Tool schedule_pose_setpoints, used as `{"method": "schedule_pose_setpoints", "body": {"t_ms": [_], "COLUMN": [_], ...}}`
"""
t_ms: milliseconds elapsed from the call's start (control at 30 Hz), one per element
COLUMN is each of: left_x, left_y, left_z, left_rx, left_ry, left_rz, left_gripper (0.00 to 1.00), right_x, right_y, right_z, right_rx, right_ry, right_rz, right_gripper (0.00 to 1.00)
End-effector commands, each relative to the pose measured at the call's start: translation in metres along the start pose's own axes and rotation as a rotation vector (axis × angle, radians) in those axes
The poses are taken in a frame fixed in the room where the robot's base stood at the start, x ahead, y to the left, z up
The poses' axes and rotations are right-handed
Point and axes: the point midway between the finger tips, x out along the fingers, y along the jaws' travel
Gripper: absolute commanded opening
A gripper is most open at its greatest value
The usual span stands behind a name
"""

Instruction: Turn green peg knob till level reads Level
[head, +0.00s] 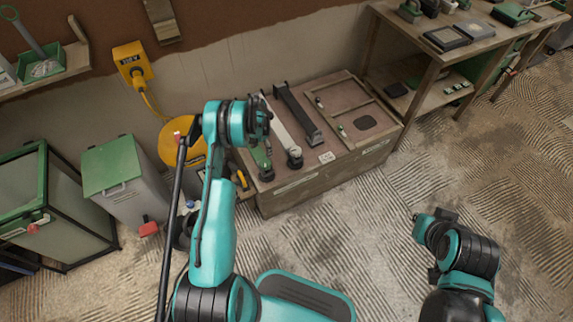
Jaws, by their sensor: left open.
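A green peg knob (262,158) with a dark base stands at the front left of the wooden bench top (345,143). A pale bar (280,122) lies to its right, with a dark end piece at the front. A small white tag (326,157) lies farther right; its writing is too small to read, so I cannot tell any level reading. My left gripper (264,114) is open, just behind the green knob in the picture, and appears apart from it. My left forearm partly hides the bench's left side.
A dark bar (299,115) and a wooden frame (343,104) lie on the bench. A yellow socket box (132,63) hangs on the wall. A green-lidded bin (112,165) stands at left, a shelf table (455,45) at upper right. The ridged floor between is clear.

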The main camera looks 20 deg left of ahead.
Motion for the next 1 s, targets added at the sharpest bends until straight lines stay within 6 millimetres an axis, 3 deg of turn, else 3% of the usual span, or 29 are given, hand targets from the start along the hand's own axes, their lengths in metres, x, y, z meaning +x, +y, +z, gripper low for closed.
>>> {"method": "schedule_pose_setpoints", "body": {"t_ms": [600, 1000], "left_x": [0.092, 0.101], "left_y": [-0.002, -0.002], "left_z": [0.007, 0.007], "left_rx": [0.01, 0.01], "left_ry": [-0.013, -0.013], "left_rz": [0.011, 0.011], "left_gripper": [0.67, 0.67], "right_x": [0.023, 0.025], "right_y": [0.0, 0.0], "right_z": [0.016, 0.018], "right_rx": [0.0, 0.0], "right_ry": [0.0, 0.0], "right_rz": [0.0, 0.0], "right_gripper": [0.0, 0.0]}}
